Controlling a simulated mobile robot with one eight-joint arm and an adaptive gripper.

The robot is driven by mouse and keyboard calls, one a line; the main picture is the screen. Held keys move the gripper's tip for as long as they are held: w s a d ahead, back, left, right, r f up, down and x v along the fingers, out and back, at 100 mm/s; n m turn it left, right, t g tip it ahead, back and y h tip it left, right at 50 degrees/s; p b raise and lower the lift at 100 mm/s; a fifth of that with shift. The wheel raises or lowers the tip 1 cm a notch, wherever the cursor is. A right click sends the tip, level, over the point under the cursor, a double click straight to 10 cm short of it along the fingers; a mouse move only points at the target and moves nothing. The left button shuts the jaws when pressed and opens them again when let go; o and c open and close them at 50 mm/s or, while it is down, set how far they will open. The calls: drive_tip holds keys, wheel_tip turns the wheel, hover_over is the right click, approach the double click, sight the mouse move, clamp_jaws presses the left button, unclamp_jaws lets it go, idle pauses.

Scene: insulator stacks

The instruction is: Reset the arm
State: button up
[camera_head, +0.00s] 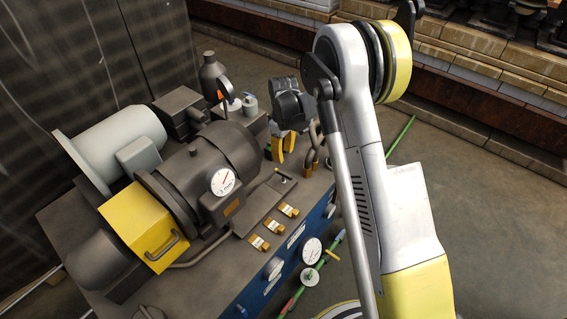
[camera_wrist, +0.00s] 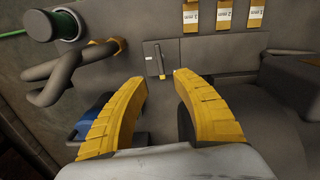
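My gripper (camera_wrist: 161,80) has two yellow ridged fingers, which stand apart with nothing between them in the wrist view. A small upright lever (camera_wrist: 160,62) on a grey plate shows just beyond the fingertips. I cannot tell the exact gap to it. In the head view my gripper (camera_head: 281,150) hangs over the right back part of the machine bench, with yellow fingers pointing down. My white and yellow arm rises on the right and bends over toward the bench.
A dark motor unit (camera_head: 225,160) with a dial and a yellow box (camera_head: 140,225) fill the bench's left. Brass-coloured labelled tags (camera_head: 274,226) lie in front. A curved, tong-like metal piece (camera_wrist: 75,68) is left of the fingers. Open floor (camera_head: 500,220) lies to the right.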

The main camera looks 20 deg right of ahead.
drive_tip(key=shift+r, duration=0.7)
drive_tip(key=shift+r, duration=0.1)
